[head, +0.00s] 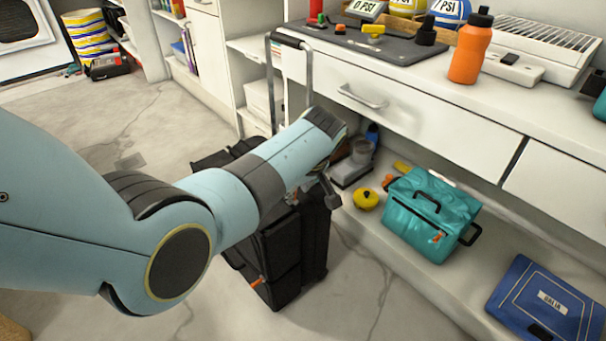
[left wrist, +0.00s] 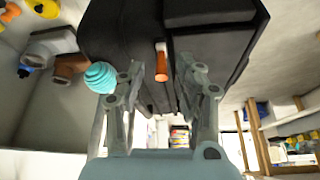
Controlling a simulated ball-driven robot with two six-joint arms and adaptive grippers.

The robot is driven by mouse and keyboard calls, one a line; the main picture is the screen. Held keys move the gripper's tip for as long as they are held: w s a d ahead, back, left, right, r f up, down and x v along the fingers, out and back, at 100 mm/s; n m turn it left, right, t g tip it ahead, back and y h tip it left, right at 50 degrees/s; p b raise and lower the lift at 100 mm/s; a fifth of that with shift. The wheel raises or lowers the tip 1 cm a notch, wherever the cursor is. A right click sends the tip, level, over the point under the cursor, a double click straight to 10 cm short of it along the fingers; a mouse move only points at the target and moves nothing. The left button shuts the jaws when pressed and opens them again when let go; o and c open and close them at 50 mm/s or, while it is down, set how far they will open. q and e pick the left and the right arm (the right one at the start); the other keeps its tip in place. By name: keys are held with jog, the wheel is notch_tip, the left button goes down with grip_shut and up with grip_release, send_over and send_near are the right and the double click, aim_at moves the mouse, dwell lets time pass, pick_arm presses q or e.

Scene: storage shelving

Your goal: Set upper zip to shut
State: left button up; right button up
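A black suitcase (head: 290,250) stands upright on the floor in the head view, with its grey pull-out handle (head: 309,75) raised. An orange zip pull (head: 257,282) shows low on its near side. In the left wrist view the suitcase (left wrist: 210,45) fills the top middle, and an orange pull (left wrist: 161,62) hangs on it. My left gripper (head: 312,190) is at the suitcase, partly hidden by my arm in the head view. In the left wrist view its fingers (left wrist: 160,75) are apart, with the orange pull between them and a gap on each side. The zip's track is hard to make out. My right gripper is in neither view.
A white bench with drawers (head: 430,125) runs along the right. Its low shelf holds a teal bag (head: 425,218), a yellow round object (head: 366,198) and a blue pouch (head: 545,300). A teal ribbed object (left wrist: 100,77) lies beside the left finger. Open floor (head: 120,115) lies at left.

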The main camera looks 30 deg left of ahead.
pick_arm(q)
jog(key=v, duration=0.9)
jog(key=shift+r, duration=0.3)
jog(key=shift+s+d, duration=0.15)
jog(key=shift+s, duration=0.05)
